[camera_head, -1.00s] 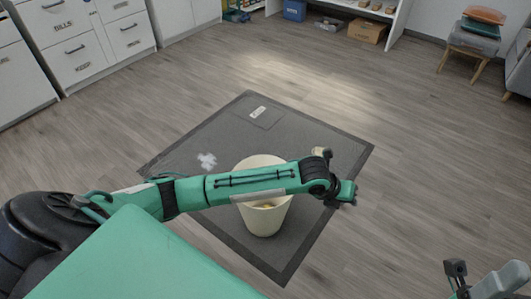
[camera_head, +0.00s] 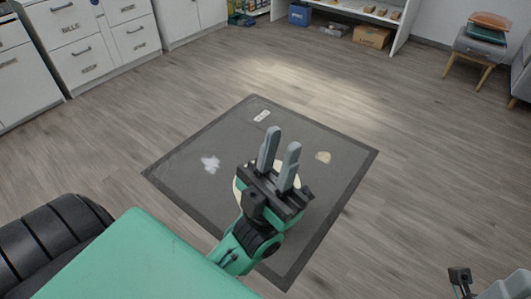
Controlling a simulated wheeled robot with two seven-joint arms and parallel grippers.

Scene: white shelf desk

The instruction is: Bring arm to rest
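My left gripper (camera_head: 279,160) is near the middle of the head view, its two grey fingers pointing up and apart with nothing between them. It is in front of a cream bin (camera_head: 240,189), of which only parts of the rim and side show around the gripper. The bin's inside is mostly hidden. My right gripper (camera_head: 463,288) is only partly in view at the bottom right edge, and its finger state is not clear.
A dark grey mat (camera_head: 330,200) lies on the wood floor under the bin. A white crumpled piece (camera_head: 210,163), a beige piece (camera_head: 323,157) and a small label-like item (camera_head: 262,116) lie on it. White drawers (camera_head: 90,45) stand at upper left; a stool (camera_head: 477,45) is upper right.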

